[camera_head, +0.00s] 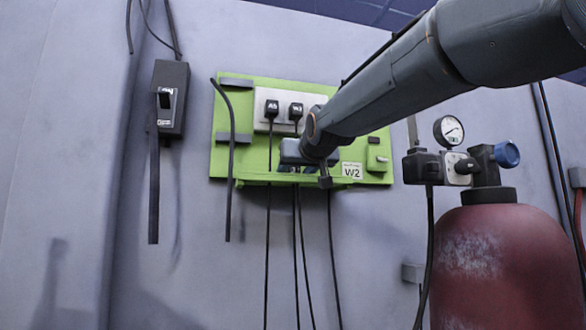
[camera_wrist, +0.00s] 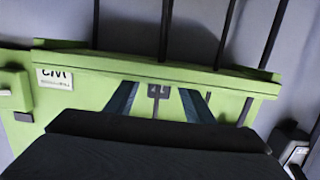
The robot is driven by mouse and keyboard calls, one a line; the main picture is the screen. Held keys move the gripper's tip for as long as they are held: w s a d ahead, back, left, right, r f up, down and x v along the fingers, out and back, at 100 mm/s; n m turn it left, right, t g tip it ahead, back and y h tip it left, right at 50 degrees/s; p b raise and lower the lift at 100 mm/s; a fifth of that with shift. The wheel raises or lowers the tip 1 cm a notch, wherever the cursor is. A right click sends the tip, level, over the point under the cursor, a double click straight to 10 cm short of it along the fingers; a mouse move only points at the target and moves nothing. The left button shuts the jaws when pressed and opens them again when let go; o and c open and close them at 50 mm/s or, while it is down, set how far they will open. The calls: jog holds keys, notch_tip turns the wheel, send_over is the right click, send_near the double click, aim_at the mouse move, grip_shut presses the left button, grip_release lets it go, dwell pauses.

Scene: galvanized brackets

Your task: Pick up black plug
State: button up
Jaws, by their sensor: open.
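Two black plugs, left (camera_head: 272,108) and right (camera_head: 296,111), sit upright in a pale socket plate (camera_head: 261,96) on a green wall panel (camera_head: 230,108), with cables hanging below. My gripper (camera_head: 309,168) is in front of the panel's lower middle, below the plate, and hides part of it. In the wrist view, my gripper's two blue-grey fingers (camera_wrist: 158,95) are apart. Between them is a small dark plug-like piece (camera_wrist: 158,88) with a pale mark, near the panel's green ledge (camera_wrist: 215,80). I cannot tell whether the fingers touch it.
A black switch box (camera_head: 172,98) hangs on the wall at left. A red cylinder (camera_head: 495,270) with a gauge (camera_head: 449,131) stands at right. A loose black cable (camera_head: 230,175) hangs at the panel's left. Several cables hang below the ledge.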

jog(key=c, duration=1.1)
jog(key=shift+o, duration=0.2)
jog(key=shift+s+r+b, duration=0.2)
jog(key=shift+r+b, duration=0.3)
jog(key=shift+b, duration=0.1)
notch_tip(320, 180, up, 6)
jog(key=shift+s+d+b, duration=0.1)
jog(key=shift+s+b, duration=0.05)
jog(key=shift+b, duration=0.55)
jog(key=f+b+v, duration=0.3)
jog(key=b+v, duration=0.9)
jog(key=v, duration=0.7)
jog(key=shift+s+b, duration=0.15)
jog(key=shift+b, duration=0.25)
jog(key=shift+d+r+p, duration=0.1)
jog(key=shift+r+p, duration=0.85)
jog(key=shift+r, duration=0.05)
